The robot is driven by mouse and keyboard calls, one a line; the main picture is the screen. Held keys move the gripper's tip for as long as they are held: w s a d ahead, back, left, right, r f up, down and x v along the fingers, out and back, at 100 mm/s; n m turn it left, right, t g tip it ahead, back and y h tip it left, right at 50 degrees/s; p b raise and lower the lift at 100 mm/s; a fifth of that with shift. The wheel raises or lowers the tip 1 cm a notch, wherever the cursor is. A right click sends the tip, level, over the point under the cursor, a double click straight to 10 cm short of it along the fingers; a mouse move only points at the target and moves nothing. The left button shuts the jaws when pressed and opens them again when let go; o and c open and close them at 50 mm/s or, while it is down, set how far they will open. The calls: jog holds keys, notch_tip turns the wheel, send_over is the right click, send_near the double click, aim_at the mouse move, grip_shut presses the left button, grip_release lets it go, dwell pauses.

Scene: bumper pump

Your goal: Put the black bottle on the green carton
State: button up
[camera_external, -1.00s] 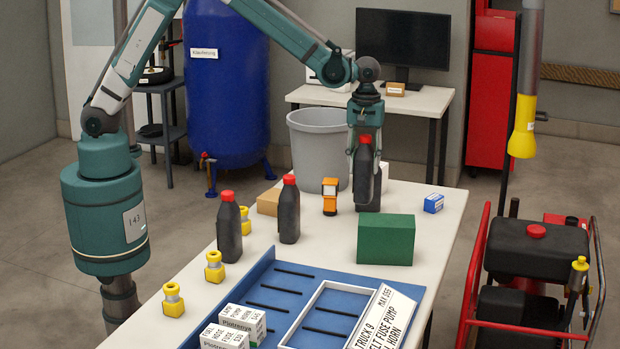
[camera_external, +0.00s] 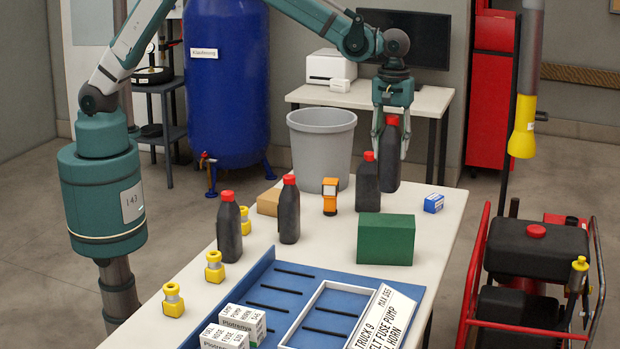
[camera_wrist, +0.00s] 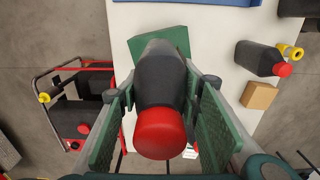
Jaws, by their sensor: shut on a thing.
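My gripper (camera_external: 391,148) is shut on a black bottle (camera_external: 388,168) with a red cap, near the far end of the table. In the wrist view the held bottle (camera_wrist: 158,80) lies between the two green finger pads, cap toward the camera. The bottle looks upright and raised, though its base is partly hidden behind another black bottle (camera_external: 367,188). The green carton (camera_external: 386,240) stands on the table, nearer the external camera than the gripper. In the wrist view the carton (camera_wrist: 178,38) shows partly behind the held bottle; its top is bare in the external view.
Two more black bottles (camera_external: 289,212) (camera_external: 229,230) stand to the left. An orange device (camera_external: 330,196), a cardboard box (camera_external: 268,202) and a small blue box (camera_external: 433,203) are nearby. A blue tray (camera_external: 262,300) lies in front of the carton.

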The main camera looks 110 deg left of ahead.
aim_at(389, 180)
jog(key=shift+f, duration=0.1)
dwell(0.3)
jog(key=shift+f, duration=3)
jog(key=shift+f+p, duration=0.3)
jog(key=shift+f, duration=1.75)
jog(key=o, duration=1.5)
notch_tip(389, 180, up, 12)
jog(key=shift+r+b, duration=0.2)
jog(key=shift+b, duration=0.1)
